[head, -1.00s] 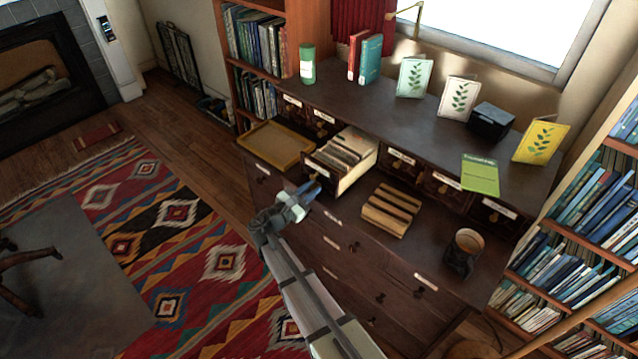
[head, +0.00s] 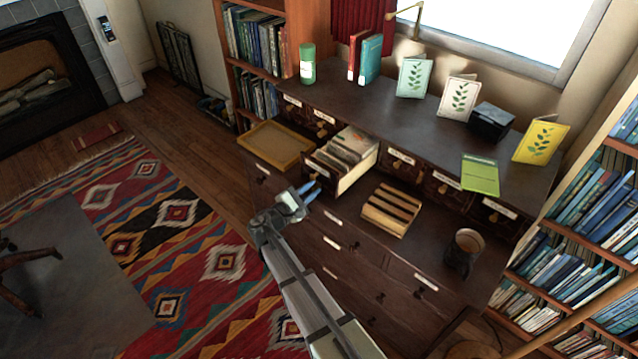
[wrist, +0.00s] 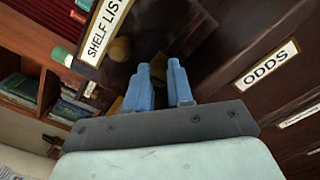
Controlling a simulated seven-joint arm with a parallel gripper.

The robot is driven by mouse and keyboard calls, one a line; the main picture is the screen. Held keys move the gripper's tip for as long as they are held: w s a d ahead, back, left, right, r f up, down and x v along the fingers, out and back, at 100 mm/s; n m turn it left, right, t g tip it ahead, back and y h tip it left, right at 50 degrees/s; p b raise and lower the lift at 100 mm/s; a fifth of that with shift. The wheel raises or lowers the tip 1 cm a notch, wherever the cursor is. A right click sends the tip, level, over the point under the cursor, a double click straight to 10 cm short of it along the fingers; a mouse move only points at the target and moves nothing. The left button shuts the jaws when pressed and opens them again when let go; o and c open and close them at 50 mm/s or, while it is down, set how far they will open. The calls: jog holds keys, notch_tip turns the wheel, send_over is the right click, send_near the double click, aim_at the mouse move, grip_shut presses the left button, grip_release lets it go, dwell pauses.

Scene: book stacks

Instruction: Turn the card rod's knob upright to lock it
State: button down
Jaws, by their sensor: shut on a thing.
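The open card drawer (head: 358,179) sticks out of the dark cabinet, with cards (head: 349,147) inside it. My gripper (head: 313,190) is at the drawer's front, low on its face. In the wrist view its two blue fingers (wrist: 164,84) point at the dark drawer front, below the "SHELF LIS…" label (wrist: 107,28). The fingers are shut on the rod's knob with a narrow gap between them. The knob is small and hidden by the fingers, so its angle cannot be told. The rod itself is not visible.
A yellow tray (head: 251,151) lies left of the drawer and a slatted wooden rack (head: 372,214) right of it. A dark cup holder (head: 459,258) stands further right. An "ODDS" label (wrist: 266,66) marks another drawer.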

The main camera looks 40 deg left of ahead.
jog(key=c, duration=0.9)
grip_release()
jog(key=s, duration=1.4)
jog(key=shift+w, duration=0.1)
